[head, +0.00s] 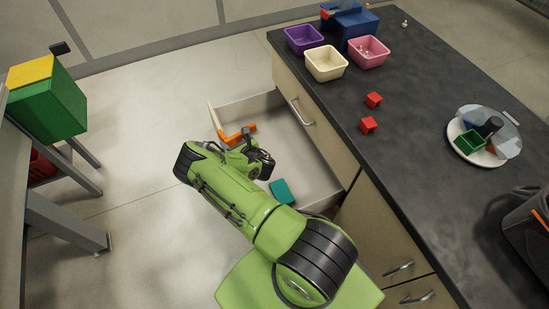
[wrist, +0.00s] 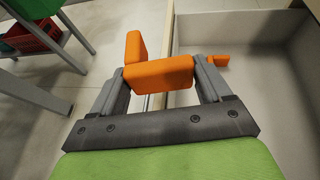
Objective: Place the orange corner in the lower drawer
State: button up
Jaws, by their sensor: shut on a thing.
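The orange corner (head: 236,138) is an L-shaped block between the fingers of my gripper (head: 247,146). In the wrist view the orange corner (wrist: 158,73) is gripped between both fingers of my gripper (wrist: 155,82), with one leg rising at the left. It appears above the front edge of the open lower drawer (head: 318,178). Whether it touches the drawer cannot be told. A further orange bit (wrist: 218,61) shows beyond the right finger; I cannot tell whether it is a separate piece. My arm hides part of the drawer.
A teal block (head: 282,192) lies in the drawer. The dark counter (head: 420,150) above holds red cubes (head: 371,112), purple, cream and pink bins (head: 326,63), and a plate (head: 484,150). A table with a green box (head: 48,105) stands at the left.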

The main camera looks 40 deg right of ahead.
jog(key=m+h+b, duration=0.2)
jog(key=b, duration=0.3)
send_over(271, 153)
jog(key=a, duration=0.6)
notch_tip(271, 153, down, 14)
jog(key=f+b, duration=0.1)
jog(key=f, duration=0.2)
jog(key=f+b, duration=0.2)
jog(key=f, duration=0.1)
jog(key=f+b, duration=0.2)
jog(key=f, duration=0.2)
jog(key=shift+s+d, duration=0.1)
jog(key=shift+s, duration=0.15)
